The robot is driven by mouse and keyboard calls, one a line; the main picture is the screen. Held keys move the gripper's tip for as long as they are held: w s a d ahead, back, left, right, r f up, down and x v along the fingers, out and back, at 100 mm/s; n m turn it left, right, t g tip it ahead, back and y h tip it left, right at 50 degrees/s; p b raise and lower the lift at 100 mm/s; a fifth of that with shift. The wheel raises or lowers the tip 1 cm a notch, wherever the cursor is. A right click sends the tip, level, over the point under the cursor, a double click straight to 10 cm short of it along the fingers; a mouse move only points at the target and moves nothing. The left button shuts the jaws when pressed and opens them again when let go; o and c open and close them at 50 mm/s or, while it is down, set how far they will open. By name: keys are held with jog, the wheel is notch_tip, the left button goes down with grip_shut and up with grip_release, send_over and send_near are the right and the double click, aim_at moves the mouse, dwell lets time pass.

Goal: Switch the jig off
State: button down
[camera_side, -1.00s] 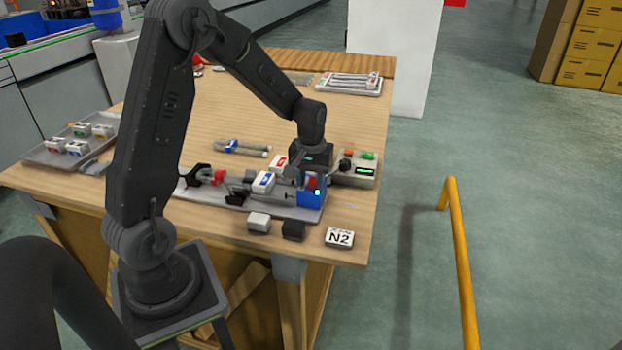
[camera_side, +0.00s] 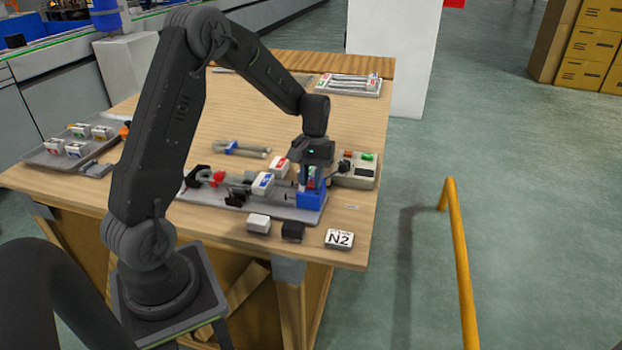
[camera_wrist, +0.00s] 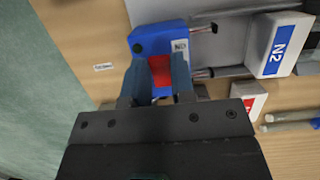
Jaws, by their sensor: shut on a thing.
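The jig is a long grey plate (camera_side: 255,207) with black and red clamp parts (camera_side: 212,179) at its left and a blue block (camera_side: 311,201) at its right end. In the wrist view the blue block (camera_wrist: 150,37) carries a red part (camera_wrist: 161,70) and a small white "NO" label (camera_wrist: 179,46). My gripper (camera_side: 311,184) points down over the block. In the wrist view its two fingers (camera_wrist: 160,72) are closed on the red part, one on each side. The fingers hide much of that part, so I cannot tell its switch position.
A white block with a blue N2 label (camera_wrist: 280,45) stands beside the blue block. A control box (camera_side: 354,170) with orange and green buttons is close behind my gripper.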

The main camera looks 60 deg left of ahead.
jog(key=c, duration=1)
grip_release()
jog(key=shift+o, duration=0.2)
jog(key=v, duration=1.4)
jog(key=shift+s+d, duration=0.1)
